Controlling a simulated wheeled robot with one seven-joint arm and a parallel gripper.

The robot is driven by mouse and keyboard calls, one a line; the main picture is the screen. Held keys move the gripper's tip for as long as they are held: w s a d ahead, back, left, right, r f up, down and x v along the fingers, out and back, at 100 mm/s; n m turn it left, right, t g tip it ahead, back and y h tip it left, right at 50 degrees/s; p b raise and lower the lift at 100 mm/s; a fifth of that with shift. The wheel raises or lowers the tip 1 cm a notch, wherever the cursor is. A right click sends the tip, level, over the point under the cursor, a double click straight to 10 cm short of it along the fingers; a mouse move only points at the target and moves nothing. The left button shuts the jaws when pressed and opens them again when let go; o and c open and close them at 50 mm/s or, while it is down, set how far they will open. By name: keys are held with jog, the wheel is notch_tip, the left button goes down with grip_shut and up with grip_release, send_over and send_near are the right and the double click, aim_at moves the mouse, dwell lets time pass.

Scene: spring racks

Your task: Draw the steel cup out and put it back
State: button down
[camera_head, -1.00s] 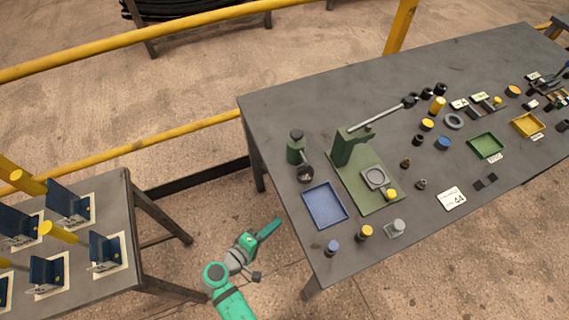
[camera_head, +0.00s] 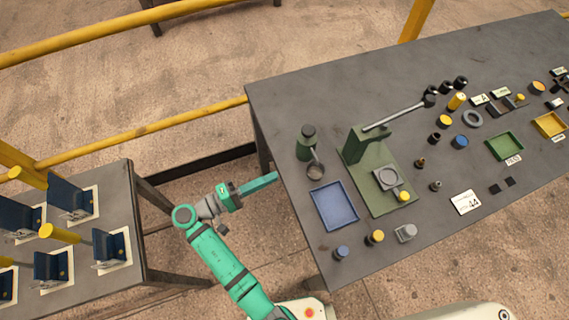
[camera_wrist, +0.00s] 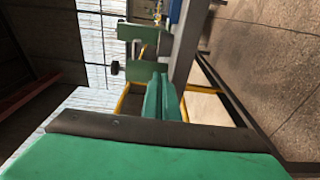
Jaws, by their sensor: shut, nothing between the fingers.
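My gripper (camera_head: 262,184) is shut and empty, its green fingers pressed together. It points right at the left edge of the table, level with the blue tray. The shut fingers also show in the wrist view (camera_wrist: 161,98), with green press parts beyond them. A small grey metal piece (camera_head: 406,232), which may be the steel cup, stands near the table's front edge, right of a yellow-topped piece (camera_head: 375,237). I cannot tell for sure which is the steel cup. My gripper touches neither.
A green press (camera_head: 366,146) with a long lever stands on the table (camera_head: 330,90). A blue tray (camera_head: 335,206) lies at its left. Green (camera_head: 505,146) and yellow (camera_head: 549,124) trays are at right. A side table (camera_head: 120,210) with blue brackets is at left, beside a yellow rail (camera_head: 150,128).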

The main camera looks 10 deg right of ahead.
aim_at(296, 171)
jog(key=x, duration=0.9)
jog(key=shift+d, duration=0.2)
jog(key=shift+d, duration=0.1)
